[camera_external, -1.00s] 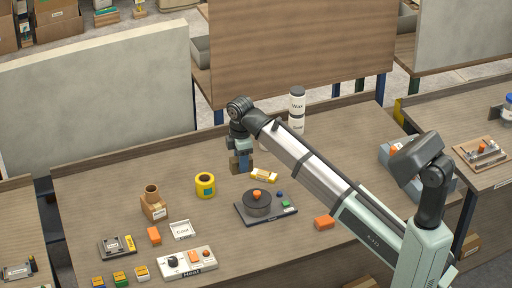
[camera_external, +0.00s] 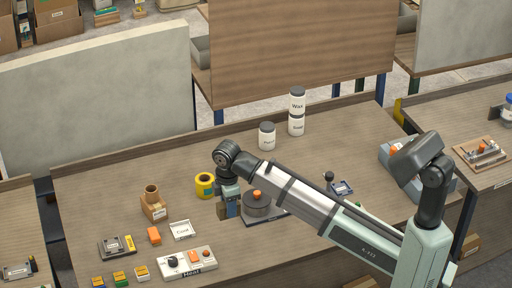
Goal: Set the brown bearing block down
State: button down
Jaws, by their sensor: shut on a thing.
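My fingers hide part of the block. I cannot tell whether its underside touches the tabletop (camera_external: 110,190).
A yellow tape roll (camera_external: 205,185) stands close behind and left of my gripper. A brown block with a tube (camera_external: 153,205) is further left.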

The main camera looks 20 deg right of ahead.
jog(key=shift+f, duration=5.4)
jog(key=c, duration=0.6)
grip_release()
jog(key=shift+f, duration=0.15)
notch_tip(320, 180, up, 12)
jog(key=shift+r, duration=0.2)
